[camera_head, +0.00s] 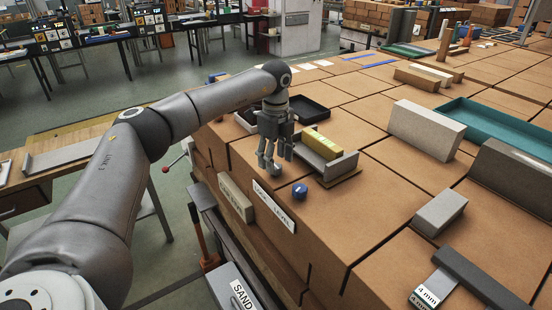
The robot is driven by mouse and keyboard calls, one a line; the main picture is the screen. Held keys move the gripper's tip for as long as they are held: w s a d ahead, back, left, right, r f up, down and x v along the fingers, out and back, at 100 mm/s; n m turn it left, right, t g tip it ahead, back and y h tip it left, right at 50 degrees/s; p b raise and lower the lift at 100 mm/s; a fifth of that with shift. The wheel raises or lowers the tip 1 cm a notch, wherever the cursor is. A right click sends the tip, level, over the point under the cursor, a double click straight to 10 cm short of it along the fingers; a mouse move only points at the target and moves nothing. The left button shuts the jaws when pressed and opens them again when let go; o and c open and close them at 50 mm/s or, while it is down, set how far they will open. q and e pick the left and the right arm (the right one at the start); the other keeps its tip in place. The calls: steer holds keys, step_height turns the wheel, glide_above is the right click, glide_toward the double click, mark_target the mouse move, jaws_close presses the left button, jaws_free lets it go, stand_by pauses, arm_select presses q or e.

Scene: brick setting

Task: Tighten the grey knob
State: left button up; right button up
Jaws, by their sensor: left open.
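My left gripper (270,164) hangs fingers down over the brown brick-like blocks near their front left edge, open. A grey holder (335,169) with a yellow block (321,143) in it stands just right of the fingers. A small blue knob-like piece (299,190) sits on the surface in front of the holder, below and right of the fingertips. I cannot make out a grey knob for certain; the grey gripper covers part of the holder's left side. My right gripper is not in view.
Dark trays (310,109) lie behind the gripper. Grey blocks (426,130) and a teal tray (497,123) stand to the right. A labelled plate (274,206) is on the front edge. A red-ended lever (165,169) is at left. The brown surface right of the holder is partly clear.

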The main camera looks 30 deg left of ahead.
arm_select(q)
steer(key=shift+f, duration=0.5)
steer(key=shift+s+a+f, duration=0.1)
steer(key=shift+f, duration=0.35)
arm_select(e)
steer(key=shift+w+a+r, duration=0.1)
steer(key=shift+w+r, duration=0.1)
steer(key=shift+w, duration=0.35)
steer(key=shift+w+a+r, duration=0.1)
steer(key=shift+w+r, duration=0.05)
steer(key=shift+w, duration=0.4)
arm_select(q)
steer(key=c, duration=1)
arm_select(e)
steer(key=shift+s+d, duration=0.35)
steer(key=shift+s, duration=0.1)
